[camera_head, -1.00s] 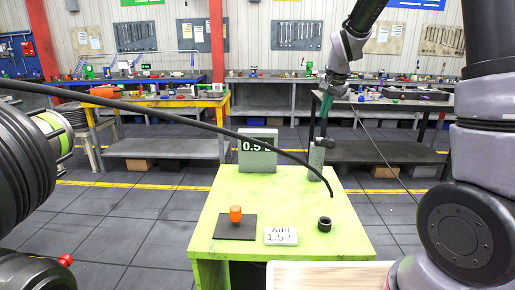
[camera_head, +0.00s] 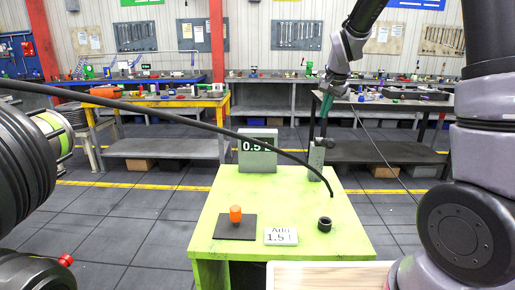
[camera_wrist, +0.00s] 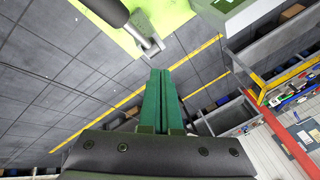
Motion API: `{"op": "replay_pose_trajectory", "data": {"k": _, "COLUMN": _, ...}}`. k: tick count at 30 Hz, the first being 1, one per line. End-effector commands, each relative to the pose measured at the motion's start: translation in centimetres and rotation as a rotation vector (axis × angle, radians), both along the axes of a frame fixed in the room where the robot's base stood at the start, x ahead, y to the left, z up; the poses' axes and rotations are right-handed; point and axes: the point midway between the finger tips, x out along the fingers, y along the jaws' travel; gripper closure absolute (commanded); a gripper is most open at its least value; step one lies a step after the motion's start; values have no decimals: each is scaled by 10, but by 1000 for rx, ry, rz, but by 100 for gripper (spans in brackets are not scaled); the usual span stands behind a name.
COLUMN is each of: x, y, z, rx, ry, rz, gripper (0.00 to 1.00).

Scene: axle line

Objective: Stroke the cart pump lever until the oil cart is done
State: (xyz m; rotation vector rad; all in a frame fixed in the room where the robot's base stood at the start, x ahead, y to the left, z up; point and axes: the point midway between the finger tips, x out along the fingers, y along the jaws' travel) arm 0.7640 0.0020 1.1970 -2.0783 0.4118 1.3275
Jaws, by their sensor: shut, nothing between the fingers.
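The cart (camera_head: 210,225) has a bright green top in the head view. A grey pump block (camera_head: 316,160) stands at its back right, with a dark lever (camera_head: 322,132) rising from it. The dark lever (camera_wrist: 103,10) and grey block (camera_wrist: 151,47) also show at the top of the wrist view. My gripper (camera_head: 325,104) is above the block, close to the lever's upper part; contact cannot be told. In the wrist view its green fingers (camera_wrist: 163,75) are together and empty, apart from the lever in the picture. A display (camera_head: 257,146) at the back reads about 0.5 L. A card (camera_head: 281,236) reads "Add 1.5", its unit unclear.
A black hose (camera_head: 200,116) arches from the left, its free end above the cart. An orange cap (camera_head: 235,214) stands on a dark mat (camera_head: 238,233). A black ring (camera_head: 324,224) sits at the right. Workbenches (camera_head: 168,148) stand behind, with open floor between.

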Motion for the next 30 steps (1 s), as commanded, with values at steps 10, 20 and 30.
{"op": "replay_pose_trajectory", "data": {"k": 10, "x": 1, "y": 0, "z": 2, "rx": -1, "ry": -1, "rz": 0, "gripper": 100}}
{"op": "replay_pose_trajectory", "data": {"k": 20, "x": 12, "y": 1, "z": 35, "rx": 0, "ry": 0, "rz": 0, "gripper": 100}}
{"op": "replay_pose_trajectory", "data": {"k": 30, "x": 12, "y": 0, "z": 35, "rx": 0, "ry": 0, "rz": 0, "gripper": 100}}
